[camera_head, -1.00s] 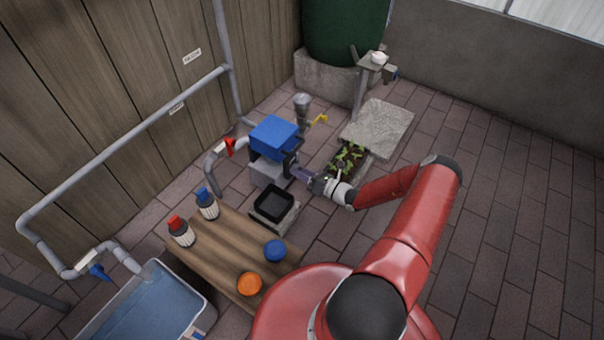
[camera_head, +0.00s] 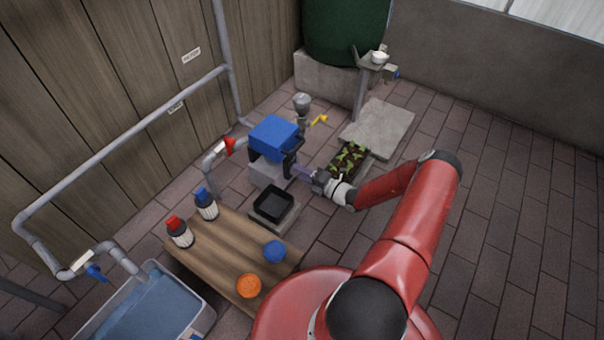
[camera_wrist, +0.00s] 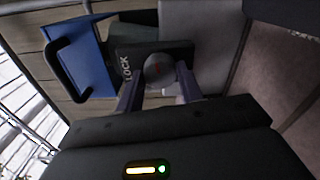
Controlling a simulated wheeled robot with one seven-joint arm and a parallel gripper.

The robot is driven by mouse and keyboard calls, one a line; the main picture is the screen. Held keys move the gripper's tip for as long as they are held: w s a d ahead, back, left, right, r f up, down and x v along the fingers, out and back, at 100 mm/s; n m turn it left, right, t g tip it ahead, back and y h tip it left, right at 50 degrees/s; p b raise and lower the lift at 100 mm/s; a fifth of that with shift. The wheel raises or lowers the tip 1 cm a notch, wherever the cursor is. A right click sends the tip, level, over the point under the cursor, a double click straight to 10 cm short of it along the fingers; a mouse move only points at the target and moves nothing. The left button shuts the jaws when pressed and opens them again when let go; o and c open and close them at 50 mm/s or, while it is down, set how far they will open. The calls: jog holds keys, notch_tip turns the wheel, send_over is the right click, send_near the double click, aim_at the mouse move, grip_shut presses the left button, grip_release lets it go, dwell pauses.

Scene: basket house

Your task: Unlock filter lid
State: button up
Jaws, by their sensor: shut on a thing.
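The filter box with its blue lid (camera_head: 274,137) stands on a grey block (camera_head: 266,173) near the wooden wall. In the wrist view the blue lid (camera_wrist: 80,55) is at the upper left, with a black handle (camera_wrist: 62,68). A dark plate (camera_wrist: 128,60) with lettering that reads like "LOCK" carries a round grey knob (camera_wrist: 159,68). My gripper (camera_wrist: 160,84) is shut on the knob, a finger on each side. In the head view my gripper (camera_head: 306,174) is at the box's right side. The knob is too small to make out there.
A black tray (camera_head: 273,204) sits in front of the box. A wooden table (camera_head: 224,252) holds two bottles, a blue ball (camera_head: 274,250) and an orange ball (camera_head: 248,286). A planter (camera_head: 348,160) is just behind my gripper. Floor at right is clear.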

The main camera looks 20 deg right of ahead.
jog(key=shift+d+m, duration=0.1)
jog(key=shift+m, duration=0.3)
jog(key=o, duration=1)
jog(key=v, duration=0.7)
jog(key=shift+s+d+p, duration=0.15)
jog(key=shift+s+p, duration=0.2)
jog(key=shift+p, duration=0.1)
